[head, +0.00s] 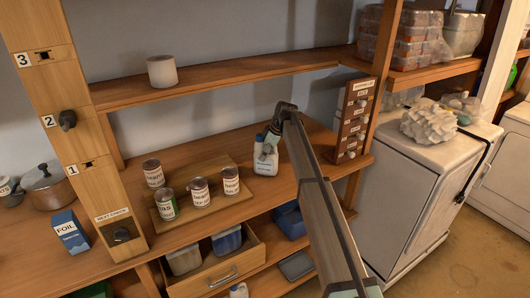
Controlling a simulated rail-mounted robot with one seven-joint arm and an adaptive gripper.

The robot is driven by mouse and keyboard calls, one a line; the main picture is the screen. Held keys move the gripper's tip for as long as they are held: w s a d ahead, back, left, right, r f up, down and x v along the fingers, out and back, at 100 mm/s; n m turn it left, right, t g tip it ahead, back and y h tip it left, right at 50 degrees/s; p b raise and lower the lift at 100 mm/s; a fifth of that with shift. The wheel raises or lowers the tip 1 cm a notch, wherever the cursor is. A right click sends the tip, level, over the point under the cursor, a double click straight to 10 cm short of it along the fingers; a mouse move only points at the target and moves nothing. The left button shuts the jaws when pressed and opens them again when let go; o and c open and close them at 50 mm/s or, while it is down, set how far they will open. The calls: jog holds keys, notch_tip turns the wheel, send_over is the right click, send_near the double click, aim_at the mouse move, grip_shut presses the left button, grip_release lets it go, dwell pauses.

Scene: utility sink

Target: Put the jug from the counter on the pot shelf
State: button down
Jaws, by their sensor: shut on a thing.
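A small white jug (260,161) with a blue-green part near its top stands upright at the back right of the wooden counter (300,190). My gripper (271,141) is at the jug's upper right side and is shut on it. The arm partly covers the fingers, so the exact contact is hard to see. I cannot tell whether the jug's base touches the counter. A wooden shelf (225,84) runs above the counter and carries a white pot (162,71) at its left. Right of that pot, the shelf is bare.
Several cans (199,191) stand on and around a wooden board (237,198) left of the jug. A drawer (235,272) is open below.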

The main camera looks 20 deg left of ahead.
jog(key=shift+c, duration=1.4)
grip_release()
jog(key=b+v, duration=0.3)
jog(key=v, duration=0.9)
jog(key=shift+s+r+b, duration=0.1)
jog(key=shift+b, duration=0.25)
